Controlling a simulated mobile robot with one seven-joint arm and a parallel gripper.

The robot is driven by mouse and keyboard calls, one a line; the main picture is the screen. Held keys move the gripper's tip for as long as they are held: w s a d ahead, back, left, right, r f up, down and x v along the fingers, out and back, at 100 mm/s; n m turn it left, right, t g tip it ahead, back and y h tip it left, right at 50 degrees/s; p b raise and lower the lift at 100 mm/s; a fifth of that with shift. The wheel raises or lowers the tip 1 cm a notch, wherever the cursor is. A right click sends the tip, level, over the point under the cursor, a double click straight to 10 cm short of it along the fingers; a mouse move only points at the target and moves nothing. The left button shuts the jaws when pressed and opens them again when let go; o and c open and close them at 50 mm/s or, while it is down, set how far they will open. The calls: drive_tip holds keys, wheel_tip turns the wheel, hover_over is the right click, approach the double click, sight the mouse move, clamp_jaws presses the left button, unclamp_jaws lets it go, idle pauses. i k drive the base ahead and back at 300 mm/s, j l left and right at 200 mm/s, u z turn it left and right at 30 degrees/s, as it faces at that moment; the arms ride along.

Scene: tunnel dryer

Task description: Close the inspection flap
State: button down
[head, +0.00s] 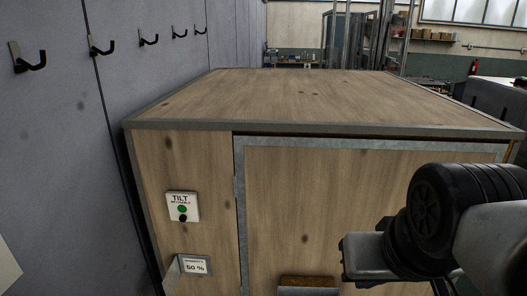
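The wooden dryer cabinet (185,190) fills the middle of the head view. Its front has a large wooden panel (350,200) in a grey metal frame. At the bottom edge of the picture, a small brown patch (309,281) shows with a grey metal piece (308,291) under it. I cannot tell for sure which part is the inspection flap or how far open it stands. My gripper (368,257) is in front of the panel at the lower right, partly behind my arm. Its fingertips cannot be made out, and I see nothing held.
A plate marked TILT (182,206) with a green button and a 50 % display (195,265) sit on the cabinet's left front. A grey wall with several black hooks (149,40) runs along the left. The cabinet top (300,98) is clear.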

sight(170, 282)
drive_tip(key=u, duration=1.15)
drive_tip(key=i+j+z, duration=0.15)
drive_tip(key=i+j, duration=0.15)
drive_tip(key=i, duration=0.5)
drive_tip(key=k, duration=0.45)
